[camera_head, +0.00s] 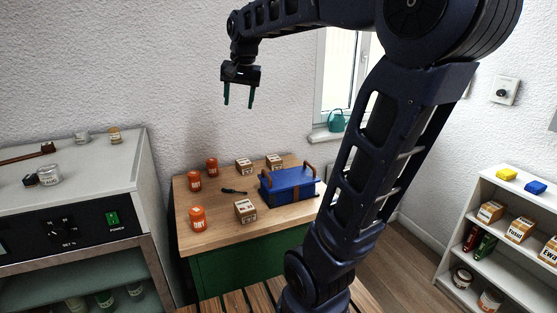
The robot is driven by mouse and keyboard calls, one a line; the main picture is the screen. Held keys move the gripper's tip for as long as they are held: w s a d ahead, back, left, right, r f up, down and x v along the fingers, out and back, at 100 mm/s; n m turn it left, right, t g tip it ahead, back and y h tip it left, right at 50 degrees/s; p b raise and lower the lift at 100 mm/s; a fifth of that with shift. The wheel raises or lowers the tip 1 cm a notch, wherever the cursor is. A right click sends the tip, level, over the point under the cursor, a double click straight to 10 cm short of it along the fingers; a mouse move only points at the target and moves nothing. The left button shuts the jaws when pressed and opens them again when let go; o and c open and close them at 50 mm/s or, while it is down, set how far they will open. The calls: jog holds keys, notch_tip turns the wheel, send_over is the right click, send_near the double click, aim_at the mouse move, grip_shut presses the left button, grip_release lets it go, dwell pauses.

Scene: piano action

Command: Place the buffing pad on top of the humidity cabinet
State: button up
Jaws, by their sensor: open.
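The humidity cabinet (95,175) stands at the left, with a pale flat top, a black control panel and a green power switch. Its top holds a dark tool, a clear jar, a small dark piece and two small containers, with bare room between them. My gripper (239,104) is open and empty, pointing down in the air, seen above the wooden-topped bench and apart from everything.
The wooden-topped green bench (225,231) holds orange jars (198,218), small cartons (245,210), a dark tool (234,191) and a blue toolbox (289,187). The white shelf (512,188) holds boxes and jars. A teal watering can (337,120) stands on the windowsill.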

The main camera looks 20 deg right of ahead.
jog(key=s+d+f+n, duration=0.2)
jog(key=s+d+f, duration=0.1)
jog(key=s+f, duration=0.4)
jog(key=s+d+f+n+t, duration=0.1)
jog(key=s+d+f+n, duration=0.1)
jog(key=s+f, duration=0.4)
jog(key=s, duration=0.4)
jog(key=shift+d+f+n+h, duration=0.3)
jog(key=shift+d+f+h, duration=0.1)
